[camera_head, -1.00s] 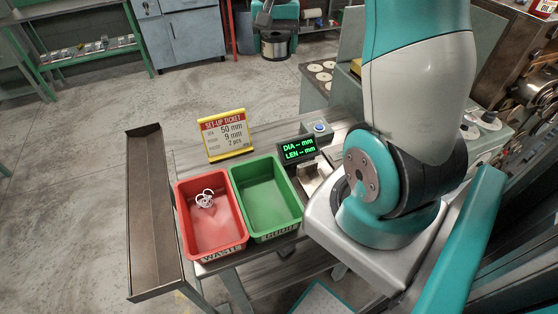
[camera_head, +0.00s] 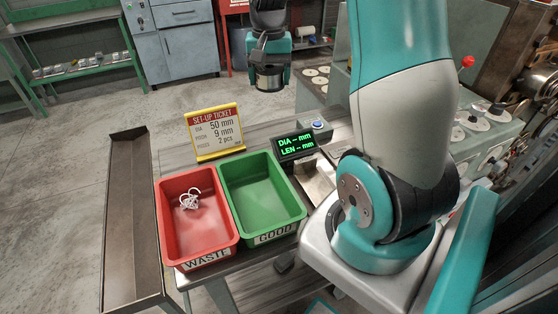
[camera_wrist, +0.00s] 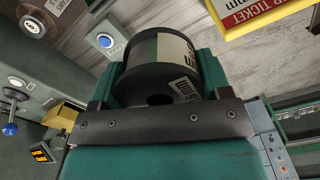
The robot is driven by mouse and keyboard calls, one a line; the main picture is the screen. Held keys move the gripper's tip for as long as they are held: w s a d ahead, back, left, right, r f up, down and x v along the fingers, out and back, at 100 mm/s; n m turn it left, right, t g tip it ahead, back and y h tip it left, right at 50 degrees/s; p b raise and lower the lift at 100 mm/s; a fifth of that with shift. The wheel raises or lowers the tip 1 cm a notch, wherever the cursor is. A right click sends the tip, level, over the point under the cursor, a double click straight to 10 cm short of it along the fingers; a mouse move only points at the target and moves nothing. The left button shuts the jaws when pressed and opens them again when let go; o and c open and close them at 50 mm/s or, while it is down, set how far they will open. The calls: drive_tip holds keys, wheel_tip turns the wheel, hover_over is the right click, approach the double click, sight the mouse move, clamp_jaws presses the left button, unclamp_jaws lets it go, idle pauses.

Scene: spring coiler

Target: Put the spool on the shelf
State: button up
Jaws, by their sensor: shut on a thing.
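The spool (camera_head: 268,80), a dark-rimmed silver cylinder, hangs in my gripper (camera_head: 270,68) at the top middle of the head view. In the wrist view the spool (camera_wrist: 143,68) shows a black flange with a centre hole and a pale printed label. The green fingers of my gripper (camera_wrist: 157,82) are shut on its two sides. A shelf (camera_head: 318,42) with a white roll on it is partly visible behind, at the top. Which shelf the task names I cannot tell.
A red WASTE bin (camera_head: 198,240) holding white coils and an empty green GOOD bin (camera_head: 262,195) stand on the bench. A yellow-framed ticket (camera_head: 215,132) and a display (camera_head: 296,145) stand behind them. A green rack (camera_head: 80,70) is at the far left. Open floor lies between.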

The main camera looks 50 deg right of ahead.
wheel_tip(320, 180, down, 19)
drive_tip(key=shift+r+p, duration=0.2)
drive_tip(key=shift+p, duration=0.85)
drive_tip(key=shift+f, duration=0.1)
drive_tip(key=o, duration=1.1)
drive_tip(key=shift+o, duration=0.2)
